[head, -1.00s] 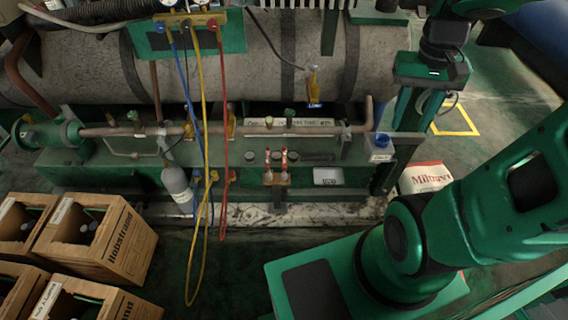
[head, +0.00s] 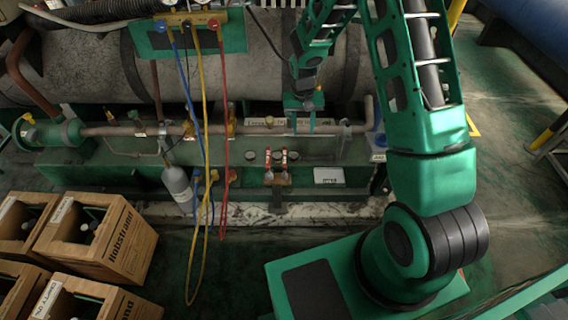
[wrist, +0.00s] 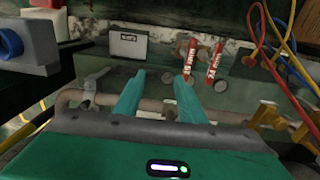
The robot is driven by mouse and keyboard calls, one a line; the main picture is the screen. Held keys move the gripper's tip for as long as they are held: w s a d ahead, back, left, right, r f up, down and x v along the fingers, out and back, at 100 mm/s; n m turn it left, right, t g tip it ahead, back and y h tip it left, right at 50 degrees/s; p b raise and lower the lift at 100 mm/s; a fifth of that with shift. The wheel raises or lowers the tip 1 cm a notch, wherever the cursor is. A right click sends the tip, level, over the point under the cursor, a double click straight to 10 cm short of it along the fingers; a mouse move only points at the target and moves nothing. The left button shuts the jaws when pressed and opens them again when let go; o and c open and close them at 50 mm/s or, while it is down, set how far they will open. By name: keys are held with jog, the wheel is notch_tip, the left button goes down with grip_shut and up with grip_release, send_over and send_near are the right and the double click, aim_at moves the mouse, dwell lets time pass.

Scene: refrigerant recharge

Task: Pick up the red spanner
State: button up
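Two red tools with white lettering stand side by side in a small holder on the front of the green machine base. The left one (head: 268,158) and the right one (head: 284,158) show in the head view. In the wrist view they are just beyond my fingers (wrist: 191,62) (wrist: 213,62). I cannot tell which is the red spanner. My gripper (head: 299,122) is open and empty, pointing down, above and slightly right of the tools in the head view. In the wrist view its green fingers (wrist: 161,82) are apart, the right fingertip close below a red tool in the picture.
A copper pipe (head: 265,130) with valves runs along the base near my gripper. Blue, yellow (head: 204,150) and red (head: 223,150) hoses hang at left beside a grey cylinder (head: 178,186).

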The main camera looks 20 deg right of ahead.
send_over(285, 156)
jog(key=shift+y, duration=0.4)
notch_tip(285, 156, down, 11)
jog(key=shift+w+r, duration=0.1)
jog(key=shift+r, duration=0.05)
notch_tip(285, 156, down, 5)
jog(key=shift+r, duration=0.2)
jog(key=shift+f, duration=3.1)
jog(key=shift+c, duration=0.6)
grip_shut()
